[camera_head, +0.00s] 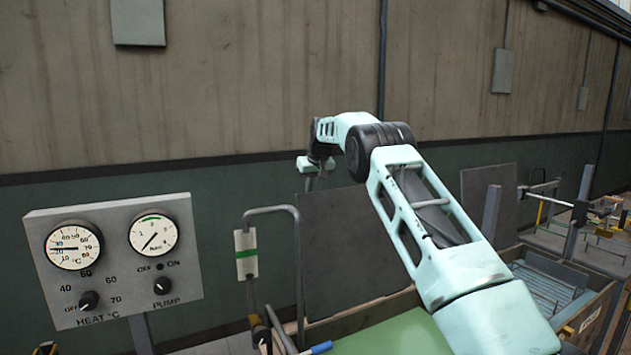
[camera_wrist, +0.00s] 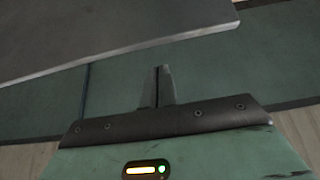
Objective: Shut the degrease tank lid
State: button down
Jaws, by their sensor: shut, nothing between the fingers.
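A dark grey lid panel (camera_head: 350,250) stands raised, close to upright, at the back of the near tank (camera_head: 375,309), which holds a flat green surface (camera_head: 400,336). No label naming the degrease tank is readable. My gripper (camera_head: 311,182) is up by the top edge of this panel, small and partly hidden by its own wrist in the head view. In the wrist view, my gripper's fingers (camera_wrist: 159,72) are shut together and empty. A grey panel (camera_wrist: 120,30) with a pale edge lies just beyond the fingertips there, with a gap of green wall showing between.
A control box (camera_head: 115,262) with two dials and knobs stands at left. A bent grey pipe (camera_head: 270,211) and a tag with a green band (camera_head: 246,254) stand left of the lid. Another raised panel (camera_head: 491,199) and a tank with bluish slats (camera_head: 550,290) are at right. The wall (camera_head: 230,85) is close behind.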

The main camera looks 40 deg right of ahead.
jog(key=s, duration=0.2)
jog(key=s+a, duration=0.1)
jog(key=shift+s+r, duration=0.3)
jog(key=shift+s, duration=0.1)
dwell(0.4)
